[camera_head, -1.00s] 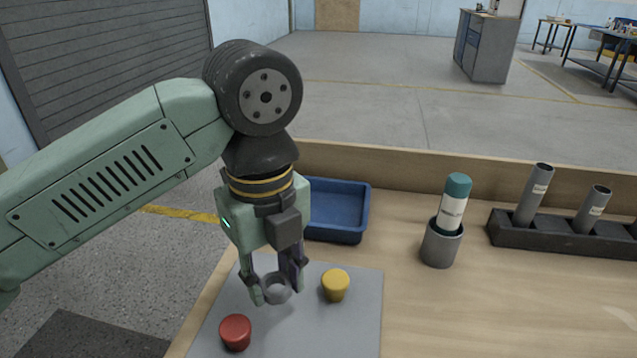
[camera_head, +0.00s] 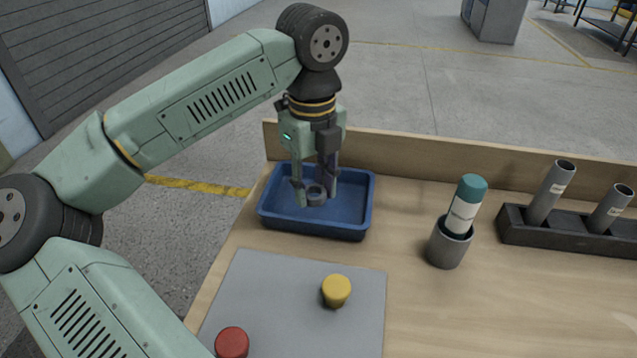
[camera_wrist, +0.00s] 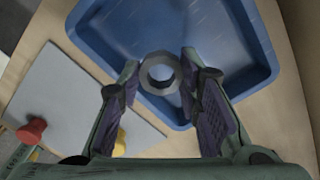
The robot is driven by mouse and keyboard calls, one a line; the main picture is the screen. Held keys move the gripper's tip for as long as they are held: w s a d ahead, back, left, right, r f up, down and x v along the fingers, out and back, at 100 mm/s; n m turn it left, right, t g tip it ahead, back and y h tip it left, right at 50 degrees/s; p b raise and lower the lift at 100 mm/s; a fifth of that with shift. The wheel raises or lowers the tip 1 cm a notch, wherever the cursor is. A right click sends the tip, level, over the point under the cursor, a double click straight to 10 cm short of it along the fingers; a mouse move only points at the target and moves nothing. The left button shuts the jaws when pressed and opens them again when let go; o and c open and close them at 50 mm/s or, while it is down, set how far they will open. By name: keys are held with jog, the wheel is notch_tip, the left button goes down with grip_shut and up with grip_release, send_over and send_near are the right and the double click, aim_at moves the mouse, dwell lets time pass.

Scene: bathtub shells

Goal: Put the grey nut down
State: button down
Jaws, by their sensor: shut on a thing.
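The grey nut (camera_head: 316,195) is a ring-shaped piece between the fingers of my gripper (camera_head: 315,193). My gripper is shut on it and points down over the blue tray (camera_head: 270,218). In the wrist view the nut (camera_wrist: 160,73) shows between the two fingertips (camera_wrist: 160,75), with the blue tray floor (camera_wrist: 130,35) behind it. I cannot tell whether the nut touches the tray floor. The tray holds nothing else that I can see.
A grey mat (camera_head: 270,300) in front of the tray bears a yellow cap (camera_head: 336,291) and a red cap (camera_head: 232,343). A teal-capped bottle (camera_head: 464,203) leans in a grey cup (camera_head: 448,246) to the right. A dark rack (camera_head: 520,229) holds grey tubes (camera_head: 551,192).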

aim_at(319, 190)
jog(key=shift+w+d+f, duration=0.1)
jog(key=shift+w+d, duration=0.15)
jog(key=shift+w, duration=0.4)
jog(key=shift+w+d+f, duration=0.1)
jog(key=shift+w+d, duration=0.1)
jog(key=shift+w, duration=0.4)
notch_tip(319, 190, down, 3)
jog(key=shift+r+p, duration=0.1)
jog(key=shift+p, duration=0.6)
jog(key=shift+f, duration=0.3)
jog(key=shift+f, duration=0.1)
jog(key=shift+f+b, duration=0.1)
jog(key=shift+b, duration=0.2)
jog(key=c, duration=1.1)
grip_release()
